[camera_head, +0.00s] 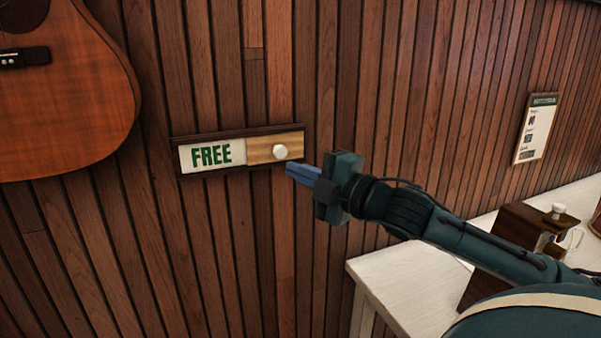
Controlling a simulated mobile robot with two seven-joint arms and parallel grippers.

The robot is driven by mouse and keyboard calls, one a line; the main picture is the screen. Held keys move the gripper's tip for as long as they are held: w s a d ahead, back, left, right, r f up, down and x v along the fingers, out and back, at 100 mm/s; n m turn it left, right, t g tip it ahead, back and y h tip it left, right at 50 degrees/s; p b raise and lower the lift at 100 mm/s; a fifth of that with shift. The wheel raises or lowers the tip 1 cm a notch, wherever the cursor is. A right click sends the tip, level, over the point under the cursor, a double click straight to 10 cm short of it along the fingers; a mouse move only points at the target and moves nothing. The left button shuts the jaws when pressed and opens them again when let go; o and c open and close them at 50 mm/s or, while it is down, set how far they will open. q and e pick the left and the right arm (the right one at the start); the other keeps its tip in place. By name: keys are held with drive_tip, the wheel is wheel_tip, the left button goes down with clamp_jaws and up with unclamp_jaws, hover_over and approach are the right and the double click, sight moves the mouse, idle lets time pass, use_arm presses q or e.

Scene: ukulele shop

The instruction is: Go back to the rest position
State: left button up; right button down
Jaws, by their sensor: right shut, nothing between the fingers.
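My right gripper (290,170) is shut and empty, its blue fingertips close to the right end of a sliding sign (246,151) on the wooden wall. I cannot tell whether the fingertips touch the sign. The sign shows the word FREE in green on its white left part. A white round knob (280,152) sits on its light wood panel, a little above and left of the fingertips. My right arm reaches in from the lower right. My left gripper is not in view.
A guitar-like instrument (80,90) hangs at the upper left. A white counter (405,285) stands at the lower right, below my right arm, with a dark wooden box (520,230) on it. A small poster (537,128) is on the wall at the right.

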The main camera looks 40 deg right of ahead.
idle(0.3)
drive_tip(key=s+a+f+m+g+h, duration=0.15)
drive_tip(key=f+m, duration=0.25)
drive_tip(key=f, duration=0.8)
drive_tip(key=s+f+m+g+h, duration=0.1)
drive_tip(key=s+f+m+g, duration=0.3)
drive_tip(key=f, duration=0.9)
drive_tip(key=s+a+f+m+g+y, duration=0.1)
drive_tip(key=s+a+f+m, duration=0.2)
drive_tip(key=s+a+f, duration=0.2)
drive_tip(key=s+a+f+m+g+y+p, duration=0.1)
drive_tip(key=s+a+f+m, duration=0.3)
drive_tip(key=a+f, duration=0.7)
drive_tip(key=s+a, duration=0.1)
drive_tip(key=a, duration=0.2)
drive_tip(key=shift+s+a+m, duration=0.3)
drive_tip(key=shift+s+a, duration=0.05)
drive_tip(key=shift+f, duration=0.1)
